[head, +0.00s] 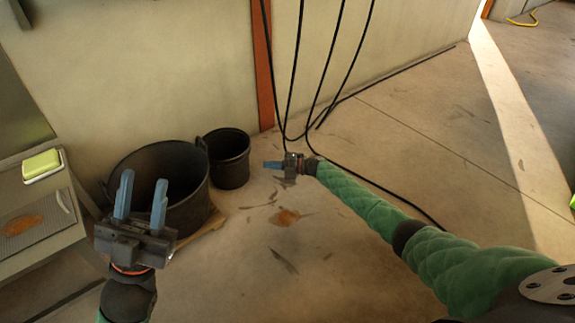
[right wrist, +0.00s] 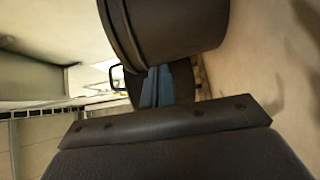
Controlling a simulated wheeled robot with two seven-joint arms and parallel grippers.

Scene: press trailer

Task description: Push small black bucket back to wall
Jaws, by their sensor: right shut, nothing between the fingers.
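The small black bucket (head: 230,171) stands upright on the floor close to the wall, just right of a larger black bucket. I cannot tell if it touches the wall. My right gripper (head: 265,164) is shut and empty, its blue fingers pointing left just right of the small bucket. A narrow gap shows between them in the head view. In the right wrist view the small bucket (right wrist: 180,25) fills the top beside the blue fingertips (right wrist: 155,85). My left gripper (head: 142,188) is open and empty, in front of the larger bucket.
The larger black bucket (head: 195,207) has a handle and shows behind my fingers in the right wrist view (right wrist: 182,82). An orange post (head: 264,65) and pale wall (head: 150,70) stand behind. Black cables (head: 292,80) hang right of the post. Floor at right is mostly clear.

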